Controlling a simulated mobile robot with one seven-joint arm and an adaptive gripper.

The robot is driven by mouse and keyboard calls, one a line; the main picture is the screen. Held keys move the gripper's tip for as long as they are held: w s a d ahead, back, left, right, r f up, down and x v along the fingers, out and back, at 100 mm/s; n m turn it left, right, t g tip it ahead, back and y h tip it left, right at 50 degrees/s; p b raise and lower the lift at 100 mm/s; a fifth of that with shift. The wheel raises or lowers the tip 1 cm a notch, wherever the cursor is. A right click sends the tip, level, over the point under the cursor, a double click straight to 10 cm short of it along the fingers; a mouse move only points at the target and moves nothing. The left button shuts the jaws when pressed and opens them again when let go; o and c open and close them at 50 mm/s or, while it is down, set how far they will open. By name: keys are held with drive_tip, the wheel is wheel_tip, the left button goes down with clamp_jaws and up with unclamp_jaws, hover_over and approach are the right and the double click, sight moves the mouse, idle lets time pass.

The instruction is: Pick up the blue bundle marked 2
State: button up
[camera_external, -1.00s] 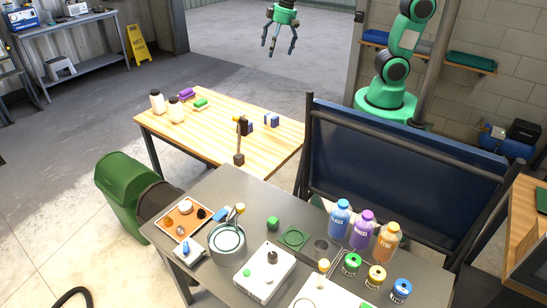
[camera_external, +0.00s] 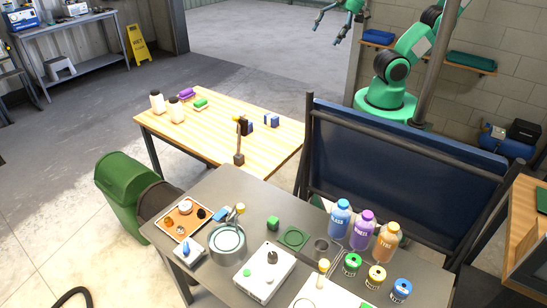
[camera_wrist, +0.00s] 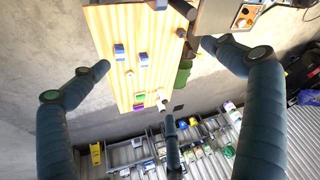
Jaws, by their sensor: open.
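Two blue bundles lie on the wooden table. One blue bundle (camera_external: 271,119) with a white band is near the far right corner. A darker blue bundle (camera_external: 248,128) is partly hidden behind an upright hammer-like tool (camera_external: 240,140). A blue piece (camera_wrist: 119,52) shows on the table in the wrist view. I cannot read a number on either bundle. My gripper (camera_external: 326,32) is open and empty, high up beyond the table. Its spread fingers (camera_wrist: 155,55) frame the table top in the wrist view, well apart from the bundles.
A green bundle (camera_external: 200,104), a purple bundle (camera_external: 186,93) and two white bottles (camera_external: 157,101) are at the left of the wooden table (camera_external: 200,140). A grey bench (camera_external: 260,195) with several bottles and cans stands in front. A blue panel (camera_external: 400,150) rises at the right.

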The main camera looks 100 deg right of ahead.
drive_tip(key=shift+s+a+f, duration=0.1)
drive_tip(key=shift+s+a, duration=0.05)
drive_tip(key=shift+s, duration=0.45)
drive_tip(key=c, duration=0.4)
